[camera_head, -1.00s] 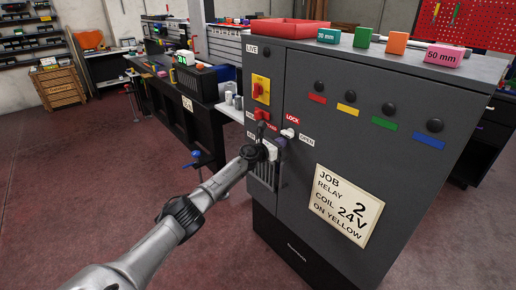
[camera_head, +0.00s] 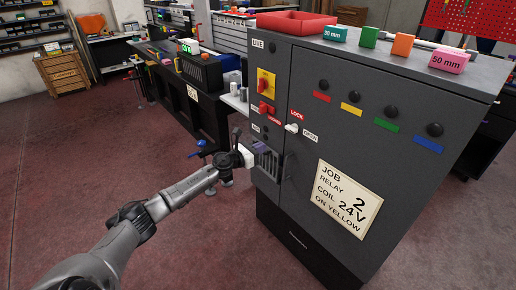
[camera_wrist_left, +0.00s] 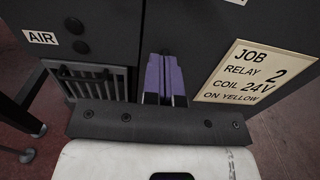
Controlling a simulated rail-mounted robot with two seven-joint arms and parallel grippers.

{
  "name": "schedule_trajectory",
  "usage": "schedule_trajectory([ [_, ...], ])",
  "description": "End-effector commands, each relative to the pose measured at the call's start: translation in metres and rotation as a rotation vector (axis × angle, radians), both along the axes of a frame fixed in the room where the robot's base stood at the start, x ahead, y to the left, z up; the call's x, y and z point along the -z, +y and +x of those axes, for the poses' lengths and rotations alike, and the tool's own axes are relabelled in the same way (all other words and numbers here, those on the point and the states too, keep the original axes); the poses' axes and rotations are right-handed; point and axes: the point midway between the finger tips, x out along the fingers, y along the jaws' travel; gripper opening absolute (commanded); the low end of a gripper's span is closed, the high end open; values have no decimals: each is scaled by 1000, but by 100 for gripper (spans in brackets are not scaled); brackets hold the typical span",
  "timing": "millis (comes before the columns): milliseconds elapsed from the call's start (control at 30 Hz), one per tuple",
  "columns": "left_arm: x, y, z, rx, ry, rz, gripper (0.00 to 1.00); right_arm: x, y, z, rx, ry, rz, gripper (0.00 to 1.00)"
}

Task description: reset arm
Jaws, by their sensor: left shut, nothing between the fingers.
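My left arm comes in from the lower left in the head view. Its gripper (camera_head: 264,147) has purple fingers and is in front of the grey cabinet's left face, beside a dark slotted vent and below the lock lever (camera_head: 292,128). In the left wrist view the two purple fingers (camera_wrist_left: 165,77) are together, with nothing between them. They point toward the cabinet (camera_wrist_left: 205,25), right of the vent grille (camera_wrist_left: 95,80) and left of the job card (camera_wrist_left: 258,72). I cannot tell whether they touch the cabinet. My right gripper is not in view.
The cabinet front carries a yellow and red switch (camera_head: 266,83), coloured labels with dark knobs and a job card (camera_head: 346,200). A red tray (camera_head: 291,23) and coloured blocks (camera_head: 449,60) sit on top. Open red floor (camera_head: 60,200) lies to the left.

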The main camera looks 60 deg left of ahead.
Motion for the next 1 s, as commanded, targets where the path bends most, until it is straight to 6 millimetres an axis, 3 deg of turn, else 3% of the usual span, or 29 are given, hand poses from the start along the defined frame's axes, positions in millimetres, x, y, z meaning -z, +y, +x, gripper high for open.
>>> schedule_trajectory([
  [633,-1,-1,-9,-2,-6,-66,0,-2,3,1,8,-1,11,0],
  [767,-7,20,-12,-124,-79,-257,0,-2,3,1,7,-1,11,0],
  [900,-25,52,-25,-340,-283,-600,0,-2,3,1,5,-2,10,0],
  [1000,-44,55,-35,-445,-464,-867,0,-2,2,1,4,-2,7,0],
])
